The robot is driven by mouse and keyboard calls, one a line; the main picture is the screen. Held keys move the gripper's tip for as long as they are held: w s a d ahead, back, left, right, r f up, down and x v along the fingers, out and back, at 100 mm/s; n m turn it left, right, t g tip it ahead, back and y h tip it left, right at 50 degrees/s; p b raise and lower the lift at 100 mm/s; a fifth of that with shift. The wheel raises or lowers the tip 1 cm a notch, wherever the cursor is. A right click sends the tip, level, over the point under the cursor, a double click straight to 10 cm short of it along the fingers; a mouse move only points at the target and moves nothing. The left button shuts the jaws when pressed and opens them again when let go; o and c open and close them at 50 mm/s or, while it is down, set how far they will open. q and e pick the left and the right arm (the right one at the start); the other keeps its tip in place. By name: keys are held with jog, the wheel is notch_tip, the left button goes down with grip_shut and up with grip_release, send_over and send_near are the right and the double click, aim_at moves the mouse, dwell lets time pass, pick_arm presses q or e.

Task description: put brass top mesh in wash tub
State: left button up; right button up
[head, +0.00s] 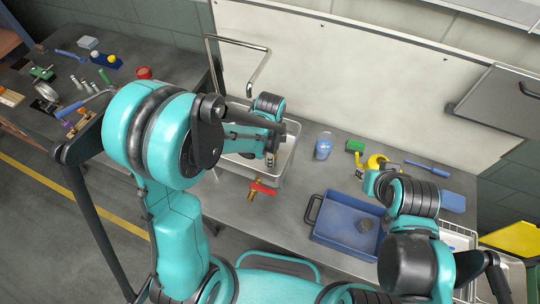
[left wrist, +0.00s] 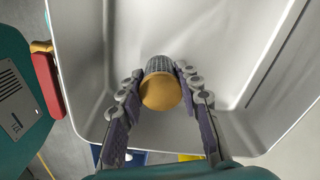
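The wash tub (head: 293,150) is a grey metal basin at the back of the bench in the head view; its pale walls and floor (left wrist: 90,60) fill most of the left wrist view. My left gripper (left wrist: 160,78) is inside the tub's outline, pointing down at it. Its two fingertips press on the brass top mesh, a brass-coloured round cap (left wrist: 160,92) with a grey mesh cylinder (left wrist: 159,64). I cannot tell if the mesh touches the tub floor.
A brass valve with a red handle (head: 262,188) lies in front of the tub. A tall bent pipe (head: 262,65) rises behind.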

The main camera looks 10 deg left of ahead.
pick_arm(q)
jog(key=o, duration=0.5)
notch_tip(320, 180, up, 12)
dwell(0.3)
jog(key=shift+c, duration=0.3)
grip_shut()
jog(key=shift+f, duration=0.1)
dwell(1.1)
